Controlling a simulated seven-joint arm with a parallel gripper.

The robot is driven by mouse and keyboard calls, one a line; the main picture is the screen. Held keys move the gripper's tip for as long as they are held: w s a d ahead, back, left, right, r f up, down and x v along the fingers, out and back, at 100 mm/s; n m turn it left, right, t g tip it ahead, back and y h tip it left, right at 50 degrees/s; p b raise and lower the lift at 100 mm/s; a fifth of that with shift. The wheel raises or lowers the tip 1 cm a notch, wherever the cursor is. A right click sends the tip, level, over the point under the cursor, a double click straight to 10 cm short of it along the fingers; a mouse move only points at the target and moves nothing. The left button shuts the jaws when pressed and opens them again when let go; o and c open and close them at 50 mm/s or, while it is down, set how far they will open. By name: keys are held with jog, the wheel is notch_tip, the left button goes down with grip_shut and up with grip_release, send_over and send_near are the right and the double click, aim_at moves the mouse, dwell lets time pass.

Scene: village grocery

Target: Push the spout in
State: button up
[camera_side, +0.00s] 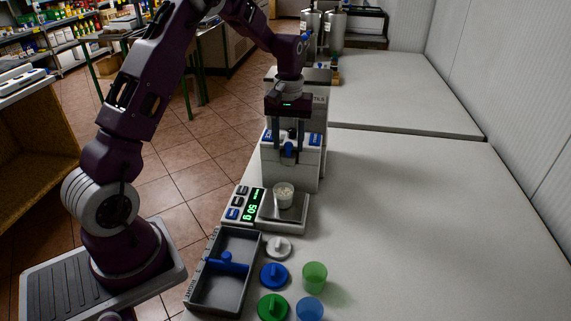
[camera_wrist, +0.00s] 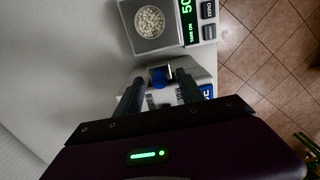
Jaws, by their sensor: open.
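A pale dispenser (camera_side: 291,172) stands behind the scale, and a blue spout (camera_side: 288,151) shows on its front. The spout also shows in the wrist view (camera_wrist: 159,77), between my fingers. My gripper (camera_side: 289,146) points down in front of the dispenser, its two dark fingers open on either side of the spout. In the wrist view my gripper (camera_wrist: 161,90) holds nothing. I cannot tell whether the fingers touch the spout or how far out it sticks. A small clear cup (camera_side: 283,196) of pale grains stands on the scale (camera_side: 290,214) below the spout; it also shows in the wrist view (camera_wrist: 150,21).
The scale's green display (camera_side: 252,205) appears to read 50 g. A grey tray (camera_side: 245,291) holds a blue knobbed piece. White (camera_side: 278,247), blue (camera_side: 274,275) and green (camera_side: 272,307) lids lie beside a green cup (camera_side: 314,276) and a blue cup (camera_side: 310,308). The table's right side is clear.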

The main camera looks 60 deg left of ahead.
notch_tip(320, 180, up, 6)
jog(key=shift+r, duration=0.2)
jog(key=shift+d+r, duration=0.15)
jog(key=shift+r, duration=0.15)
jog(key=s+d+r+m+t, duration=0.3)
jog(key=s+d+r+m, duration=0.2)
jog(key=s+d+r, duration=0.8)
jog(key=s+d+f+m+t, duration=0.1)
jog(key=s+d+f+m, duration=0.1)
jog(key=s, duration=0.5)
jog(key=s+d+f+m+t, duration=0.1)
jog(key=s+d+m, duration=0.1)
jog(key=s, duration=0.6)
jog(key=shift+f+t, duration=0.3)
jog(key=shift+f, duration=0.05)
